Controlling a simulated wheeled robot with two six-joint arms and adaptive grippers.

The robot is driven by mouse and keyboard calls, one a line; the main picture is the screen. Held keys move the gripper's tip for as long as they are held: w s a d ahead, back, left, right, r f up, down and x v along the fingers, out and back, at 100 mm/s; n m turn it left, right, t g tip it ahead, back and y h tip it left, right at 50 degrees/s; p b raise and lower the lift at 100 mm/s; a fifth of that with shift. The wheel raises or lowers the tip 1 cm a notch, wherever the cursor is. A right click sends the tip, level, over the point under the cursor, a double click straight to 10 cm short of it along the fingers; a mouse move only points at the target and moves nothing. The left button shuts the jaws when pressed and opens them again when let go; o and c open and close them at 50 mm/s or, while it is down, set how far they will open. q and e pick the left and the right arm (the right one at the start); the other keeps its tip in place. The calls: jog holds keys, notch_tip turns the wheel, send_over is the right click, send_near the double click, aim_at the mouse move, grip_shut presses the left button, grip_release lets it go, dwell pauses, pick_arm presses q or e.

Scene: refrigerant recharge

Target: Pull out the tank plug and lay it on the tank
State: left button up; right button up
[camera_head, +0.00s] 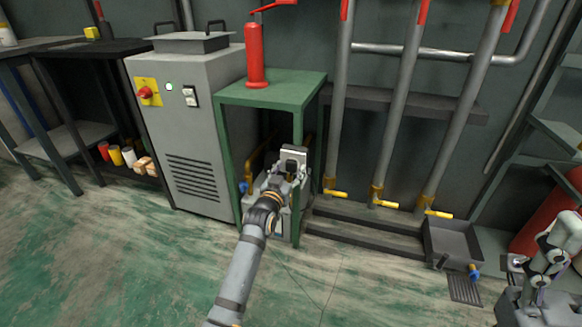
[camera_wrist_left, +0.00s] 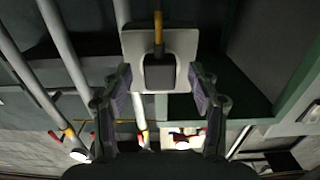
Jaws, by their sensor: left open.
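The tank (camera_head: 264,216) is a grey box under the green table, partly hidden by my left arm. A light plate at its top (camera_head: 301,152) holds a dark block, which I take as the tank plug (camera_head: 291,167). In the left wrist view the plug (camera_wrist_left: 160,74) is a dark square on the pale plate (camera_wrist_left: 185,42). My left gripper (camera_head: 287,177) is open in front of it. In the left wrist view its two fingers stand apart on either side of the plug, with gaps visible. My right arm is folded at bottom right; its gripper (camera_head: 514,263) is small and unclear.
The green table (camera_head: 290,87) stands over the tank, its legs close to my left arm, with a red extinguisher-like cylinder (camera_head: 255,55) on top. A grey cabinet (camera_head: 192,130) stands left. Vertical pipes (camera_head: 399,110) with yellow handles stand right. The floor in front is clear.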

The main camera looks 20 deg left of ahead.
aim_at(290, 168)
pick_arm(q)
jog(key=shift+p, duration=0.4)
grip_shut()
dwell(0.4)
jog(key=shift+s, duration=0.15)
jog(key=shift+s+p, duration=1.1)
jog(key=shift+s, duration=0.3)
jog(key=s+p, duration=0.1)
jog(key=s, duration=0.2)
jog(key=shift+a, duration=0.1)
